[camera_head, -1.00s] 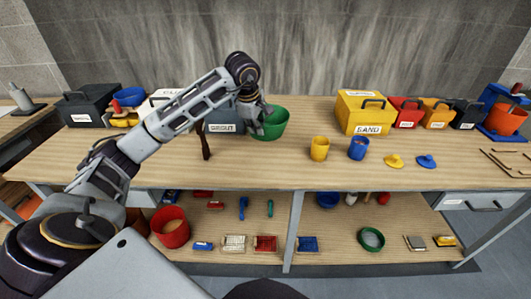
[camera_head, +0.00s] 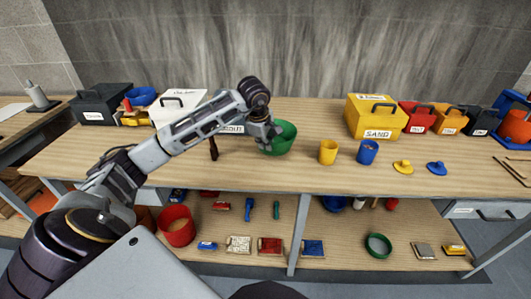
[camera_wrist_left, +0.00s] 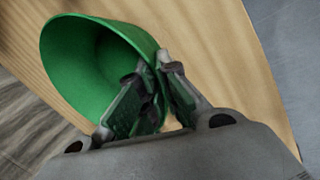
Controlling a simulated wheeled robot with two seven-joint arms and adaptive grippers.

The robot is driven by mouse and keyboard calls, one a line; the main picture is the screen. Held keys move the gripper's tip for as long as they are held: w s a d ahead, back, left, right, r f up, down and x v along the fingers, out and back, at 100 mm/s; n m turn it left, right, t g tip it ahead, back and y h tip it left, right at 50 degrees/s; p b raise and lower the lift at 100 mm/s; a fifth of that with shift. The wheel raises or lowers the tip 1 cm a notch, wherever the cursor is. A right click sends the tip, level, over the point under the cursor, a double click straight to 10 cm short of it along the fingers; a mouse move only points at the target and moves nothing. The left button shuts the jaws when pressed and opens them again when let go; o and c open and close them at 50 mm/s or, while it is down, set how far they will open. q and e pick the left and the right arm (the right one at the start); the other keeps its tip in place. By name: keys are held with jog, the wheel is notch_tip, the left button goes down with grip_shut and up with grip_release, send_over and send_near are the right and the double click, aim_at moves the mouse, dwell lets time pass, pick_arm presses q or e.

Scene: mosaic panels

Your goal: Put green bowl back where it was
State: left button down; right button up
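The green bowl (camera_head: 283,140) is near the middle of the workbench, roughly upright, at or just above the top; I cannot tell if it touches. My left gripper (camera_head: 270,133) reaches it from the left and is shut on its rim. In the left wrist view the bowl (camera_wrist_left: 85,65) opens toward the upper left, and the fingers of the gripper (camera_wrist_left: 155,95) straddle its wall. The bowl looks empty where its inside shows. My right gripper is not in view.
A yellow cup (camera_head: 328,152) and a blue cup (camera_head: 367,152) stand right of the bowl. A yellow sand box (camera_head: 377,117) is behind them. A dark brown handle (camera_head: 213,148) is left of the bowl. The bench front (camera_head: 300,175) is clear. A lower shelf holds several small items.

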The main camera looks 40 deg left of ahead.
pick_arm(q)
jog(key=shift+f, duration=2.05)
jog(key=shift+f, duration=0.1)
jog(key=c, duration=1.6)
grip_release()
jog(key=shift+c, duration=0.2)
jog(key=v, duration=1.2)
